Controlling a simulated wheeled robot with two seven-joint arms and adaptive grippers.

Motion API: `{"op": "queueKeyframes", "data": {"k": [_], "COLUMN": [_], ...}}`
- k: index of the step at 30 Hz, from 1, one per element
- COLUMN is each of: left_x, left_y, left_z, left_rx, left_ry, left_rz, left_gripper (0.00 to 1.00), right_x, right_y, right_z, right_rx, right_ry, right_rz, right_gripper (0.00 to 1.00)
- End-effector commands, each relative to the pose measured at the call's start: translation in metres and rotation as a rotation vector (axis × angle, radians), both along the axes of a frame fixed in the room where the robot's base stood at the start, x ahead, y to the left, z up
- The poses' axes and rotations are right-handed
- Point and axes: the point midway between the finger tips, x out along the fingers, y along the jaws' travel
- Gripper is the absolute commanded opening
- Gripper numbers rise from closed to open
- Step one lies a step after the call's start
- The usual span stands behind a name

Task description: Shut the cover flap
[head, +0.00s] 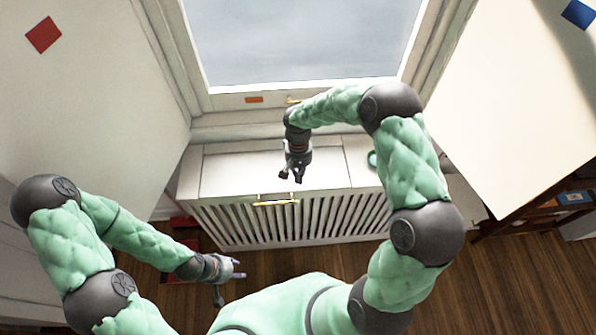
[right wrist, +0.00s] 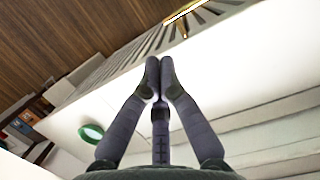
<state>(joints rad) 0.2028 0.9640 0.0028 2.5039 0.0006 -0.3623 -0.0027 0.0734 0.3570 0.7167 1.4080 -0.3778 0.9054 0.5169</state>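The white radiator cover has a slatted front (head: 300,220) and stands below the window. Its top has a wide white panel (head: 235,175), which I take to be the cover flap, with a brass handle (head: 275,200) at its front edge. The panel looks flat; I cannot tell whether it is fully down. My right gripper (head: 292,178) is above this panel, behind the handle. In the right wrist view its fingertips (right wrist: 160,68) meet with nothing between them, and the handle (right wrist: 185,10) shows beyond. My left gripper (head: 232,282) is open and empty, low in front of the cover's left end.
A green round object (head: 372,159) lies on the right part of the cover's top, partly behind my right arm. White walls stand at both sides. A shelf with books (head: 570,200) is at the right. Red objects (head: 183,222) lie near the cover's left end. Wooden floor is in front.

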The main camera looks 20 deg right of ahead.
Motion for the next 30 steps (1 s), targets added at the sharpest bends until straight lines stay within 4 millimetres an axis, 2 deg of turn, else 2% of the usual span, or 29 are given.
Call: {"op": "queueKeyframes", "data": {"k": [1,6,15,21,30], "left_x": [0.0,0.001,0.001,0.001,0.001], "left_y": [0.0,0.0,0.0,0.0,0.0], "left_z": [-0.004,-0.01,-0.019,-0.021,-0.02], "left_rx": [0.0,0.0,0.0,0.0,0.0], "left_ry": [0.0,-0.001,-0.001,-0.002,-0.002], "left_rz": [0.0,0.0,0.0,0.001,0.001], "left_gripper": [0.4,0.4,0.4,0.4,0.4], "right_x": [-0.003,-0.01,-0.018,-0.021,-0.021], "right_y": [0.001,0.003,0.005,0.006,0.006], "right_z": [-0.012,-0.043,-0.083,-0.092,-0.092], "right_rx": [0.0,0.001,0.001,0.001,0.001], "right_ry": [0.003,0.002,-0.001,-0.001,-0.001], "right_rz": [0.001,0.0,0.0,0.0,0.0], "right_gripper": [0.0,0.0,0.0,0.0,0.0]}}
